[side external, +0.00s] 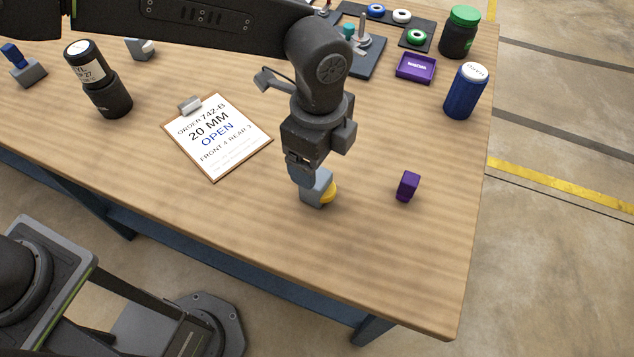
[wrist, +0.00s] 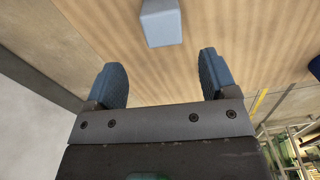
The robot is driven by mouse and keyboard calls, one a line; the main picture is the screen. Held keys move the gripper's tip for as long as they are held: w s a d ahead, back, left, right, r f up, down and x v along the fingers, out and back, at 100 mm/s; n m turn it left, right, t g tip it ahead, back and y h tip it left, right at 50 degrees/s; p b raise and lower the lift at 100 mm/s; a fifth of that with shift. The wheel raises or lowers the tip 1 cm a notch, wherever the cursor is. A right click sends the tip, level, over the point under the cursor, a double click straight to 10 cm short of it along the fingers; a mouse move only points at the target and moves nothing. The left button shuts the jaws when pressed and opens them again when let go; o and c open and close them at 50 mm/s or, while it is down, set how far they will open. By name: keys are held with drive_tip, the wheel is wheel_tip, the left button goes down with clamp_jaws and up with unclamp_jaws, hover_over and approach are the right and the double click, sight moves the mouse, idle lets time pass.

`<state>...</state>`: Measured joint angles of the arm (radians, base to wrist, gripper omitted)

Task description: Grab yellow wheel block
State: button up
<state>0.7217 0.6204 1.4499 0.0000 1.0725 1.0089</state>
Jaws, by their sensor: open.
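The yellow wheel block (side external: 316,193) stands on the wooden table near its front edge, a grey block with a yellow wheel on its right side. In the wrist view a plain grey face of the block (wrist: 161,24) shows at the top, between the lines of the fingers but beyond their tips. The yellow wheel is hidden there. My gripper (side external: 305,178) points down over the block in the side view, its blue fingers overlapping the block's upper left part. In the wrist view my gripper (wrist: 160,62) is open, with nothing between its fingertips. Contact cannot be told.
A small purple block (side external: 407,186) stands to the right. A clipboard (side external: 215,136) lies to the left, with a black bottle (side external: 98,80) beyond it. A blue bottle (side external: 465,92) and purple tray (side external: 416,69) stand at the back right. The table's front edge is close.

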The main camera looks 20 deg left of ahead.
sight(320, 188)
drive_tip(key=f, duration=1)
drive_tip(key=shift+w+a+f, duration=0.15)
drive_tip(key=shift+w+a, duration=0.05)
drive_tip(key=shift+c, duration=0.2)
drive_tip(key=c, duration=1)
